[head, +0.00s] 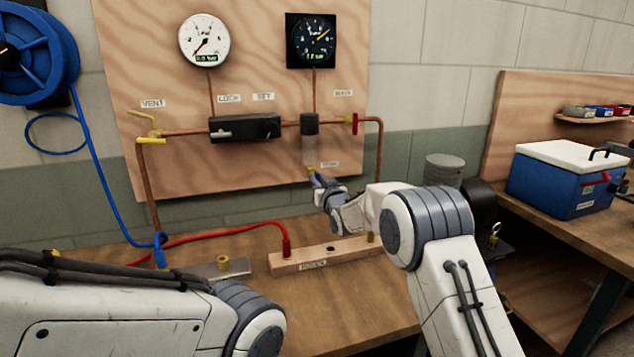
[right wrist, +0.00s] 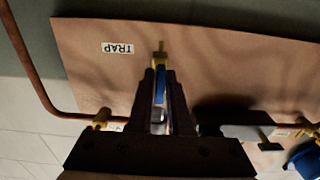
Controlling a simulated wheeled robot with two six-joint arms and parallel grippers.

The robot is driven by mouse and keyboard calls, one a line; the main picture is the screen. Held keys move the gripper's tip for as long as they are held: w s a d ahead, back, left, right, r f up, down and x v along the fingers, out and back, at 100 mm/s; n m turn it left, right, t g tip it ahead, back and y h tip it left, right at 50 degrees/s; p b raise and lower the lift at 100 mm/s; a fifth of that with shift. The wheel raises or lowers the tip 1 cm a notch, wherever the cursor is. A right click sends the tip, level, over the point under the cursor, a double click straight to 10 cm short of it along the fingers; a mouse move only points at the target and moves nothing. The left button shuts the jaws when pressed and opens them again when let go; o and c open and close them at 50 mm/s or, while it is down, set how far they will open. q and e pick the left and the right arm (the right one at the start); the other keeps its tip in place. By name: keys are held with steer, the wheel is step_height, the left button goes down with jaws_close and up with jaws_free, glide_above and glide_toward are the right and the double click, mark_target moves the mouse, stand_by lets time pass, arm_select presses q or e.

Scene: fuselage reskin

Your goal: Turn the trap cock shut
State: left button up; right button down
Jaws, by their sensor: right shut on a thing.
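The trap cock (head: 309,169) is a small brass fitting below the clear bowl under the black block on the plywood panel, beside a white label. My right gripper (head: 317,182) reaches up to it from the lower right. In the right wrist view the fingers (right wrist: 160,100) are shut on the cock's narrow blue lever (right wrist: 160,85), with the brass end (right wrist: 160,47) showing beyond the fingertips. The fingers hide part of the lever and cock body. The TRAP label (right wrist: 117,48) appears upside down there. My left arm shows at the lower left, but its gripper is outside the view.
Copper pipes, a black regulator (head: 245,127), a yellow vent valve (head: 150,125) and a red valve handle (head: 355,124) are on the panel. A wooden block (head: 320,258) with brass fittings and a red hose (head: 215,232) lie on the bench below. A blue cooler (head: 555,183) stands right.

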steer(key=shift+f, duration=0.15)
steer(key=c, duration=0.9)
jaws_free()
steer(key=shift+s, duration=0.15)
steer(key=b+v, duration=0.2)
steer(key=v, duration=0.8)
steer(key=shift+s, duration=0.15)
